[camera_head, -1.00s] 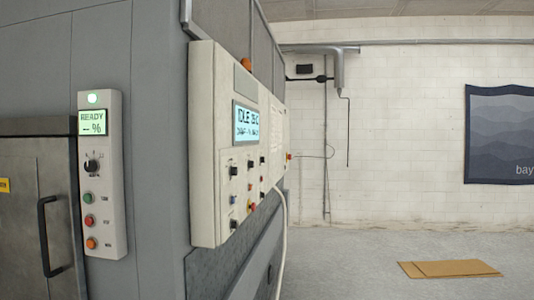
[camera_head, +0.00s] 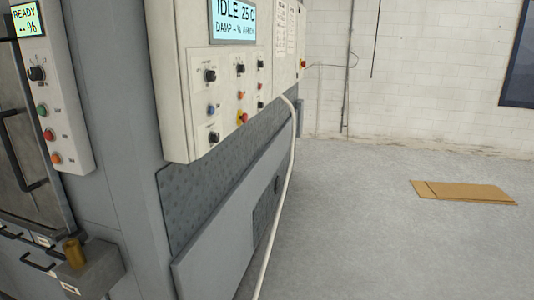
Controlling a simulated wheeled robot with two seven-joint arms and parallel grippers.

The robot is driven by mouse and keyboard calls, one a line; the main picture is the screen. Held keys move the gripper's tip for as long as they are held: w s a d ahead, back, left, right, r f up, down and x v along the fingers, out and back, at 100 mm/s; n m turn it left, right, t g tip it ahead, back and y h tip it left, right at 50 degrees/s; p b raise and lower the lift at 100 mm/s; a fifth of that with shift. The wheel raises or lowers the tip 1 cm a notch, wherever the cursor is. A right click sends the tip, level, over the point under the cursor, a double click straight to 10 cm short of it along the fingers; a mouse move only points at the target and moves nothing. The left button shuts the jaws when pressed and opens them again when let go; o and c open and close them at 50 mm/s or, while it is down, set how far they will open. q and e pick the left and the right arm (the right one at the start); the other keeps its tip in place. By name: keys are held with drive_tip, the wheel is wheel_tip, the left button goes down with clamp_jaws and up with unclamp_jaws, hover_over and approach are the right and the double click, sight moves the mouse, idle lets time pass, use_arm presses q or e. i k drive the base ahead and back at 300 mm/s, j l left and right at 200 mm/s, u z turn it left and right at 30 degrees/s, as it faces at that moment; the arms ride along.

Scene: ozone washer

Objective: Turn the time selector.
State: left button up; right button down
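The large white control box (camera_head: 175,75) on the grey machine carries several black rotary knobs, including an upper-left knob (camera_head: 210,76), a lower-left knob (camera_head: 214,138) and an upper-right knob (camera_head: 261,64). Their labels are too small to read, so I cannot tell which one is the time selector. The display (camera_head: 233,20) above reads IDLE 25 C. A narrow panel (camera_head: 63,118) at the left has another black knob (camera_head: 37,74) under a READY display (camera_head: 25,20). Neither of my grippers is in view.
A red and yellow button (camera_head: 242,118) sits among the knobs. A pale hose (camera_head: 291,150) hangs from the box to the floor. A grey block with a brass cylinder (camera_head: 74,252) juts out at lower left. Flat cardboard (camera_head: 463,192) lies on otherwise open floor at right.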

sight(240, 68)
drive_tip(key=i+l+u, duration=0.1)
drive_tip(key=i+l, duration=0.2)
drive_tip(key=l, duration=0.2)
drive_tip(key=i+l+u, duration=0.15)
drive_tip(key=i+l, duration=0.15)
drive_tip(key=l, duration=0.2)
drive_tip(key=i+l+u, duration=0.1)
drive_tip(key=i+l, duration=0.15)
drive_tip(key=l, duration=0.3)
drive_tip(key=i+l+u, duration=0.1)
drive_tip(key=i+l, duration=0.15)
drive_tip(key=l, duration=0.3)
drive_tip(key=i+l+u, duration=0.1)
drive_tip(key=i+l, duration=0.15)
drive_tip(key=l, duration=0.35)
drive_tip(key=i+l+u, duration=0.15)
drive_tip(key=l, duration=0.45)
drive_tip(key=i+l+u, duration=0.1)
drive_tip(key=l, duration=0.55)
drive_tip(key=i+l+u, duration=0.1)
drive_tip(key=i+l, duration=0.15)
drive_tip(key=l, duration=0.4)
